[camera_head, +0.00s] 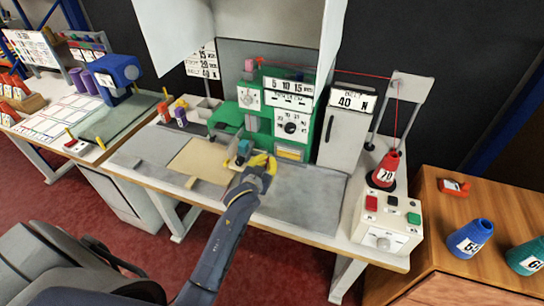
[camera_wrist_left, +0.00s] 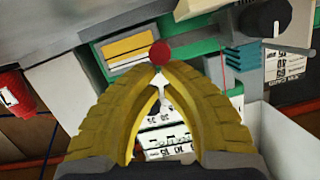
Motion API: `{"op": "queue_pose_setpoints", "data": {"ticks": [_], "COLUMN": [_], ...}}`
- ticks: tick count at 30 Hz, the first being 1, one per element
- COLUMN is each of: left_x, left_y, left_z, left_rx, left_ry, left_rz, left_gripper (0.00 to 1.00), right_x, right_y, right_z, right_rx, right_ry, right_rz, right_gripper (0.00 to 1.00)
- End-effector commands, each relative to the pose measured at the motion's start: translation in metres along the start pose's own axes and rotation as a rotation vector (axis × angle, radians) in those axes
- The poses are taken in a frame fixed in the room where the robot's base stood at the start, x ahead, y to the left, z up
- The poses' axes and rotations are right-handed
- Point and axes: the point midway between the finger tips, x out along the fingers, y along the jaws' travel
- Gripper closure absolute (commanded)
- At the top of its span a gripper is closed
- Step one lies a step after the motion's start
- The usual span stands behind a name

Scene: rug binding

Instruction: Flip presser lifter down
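The green sewing machine (camera_head: 262,115) stands on the grey-topped table. My left gripper (camera_head: 262,165) is in front of its lower right part, its yellow fingers pointing toward the machine. In the left wrist view, the fingers (camera_wrist_left: 161,72) come together at their tips. A red ball knob (camera_wrist_left: 159,52), apparently the end of the presser lifter, shows right at the tips. I cannot tell whether they touch it. My right gripper is in neither view.
A tan panel (camera_head: 200,160) lies left of my left gripper. A red cone (camera_head: 386,168) and a control box (camera_head: 385,222) stand at the table's right end. A teal ribbed part (camera_wrist_left: 245,57) is close to the right finger. The grey tabletop (camera_head: 300,192) right of the gripper is clear.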

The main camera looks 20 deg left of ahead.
Motion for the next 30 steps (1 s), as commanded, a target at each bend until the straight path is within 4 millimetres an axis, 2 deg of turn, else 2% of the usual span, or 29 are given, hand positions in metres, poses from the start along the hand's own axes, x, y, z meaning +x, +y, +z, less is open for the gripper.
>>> {"op": "queue_pose_setpoints", "data": {"ticks": [8,11,15,17,24,30], "left_x": [-0.001,-0.003,-0.008,-0.022,-0.066,-0.092], "left_y": [0.001,0.003,0.008,0.007,0.007,0.007], "left_z": [-0.007,-0.020,-0.045,-0.040,-0.040,-0.040], "left_rx": [0.000,0.001,0.001,0.003,0.002,0.002], "left_ry": [0.002,0.005,0.008,0.001,0.002,0.002], "left_rz": [0.001,0.004,0.011,0.011,0.011,0.011], "left_gripper": [1.00,1.00,1.00,1.00,1.00,1.00], "right_x": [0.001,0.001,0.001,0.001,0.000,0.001], "right_y": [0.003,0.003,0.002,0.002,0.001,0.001], "right_z": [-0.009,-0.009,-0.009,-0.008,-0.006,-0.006], "right_rx": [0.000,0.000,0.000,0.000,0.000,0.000], "right_ry": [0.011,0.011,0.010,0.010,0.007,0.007], "right_rz": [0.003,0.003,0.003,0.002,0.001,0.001], "right_gripper": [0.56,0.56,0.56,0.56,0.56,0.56]}}
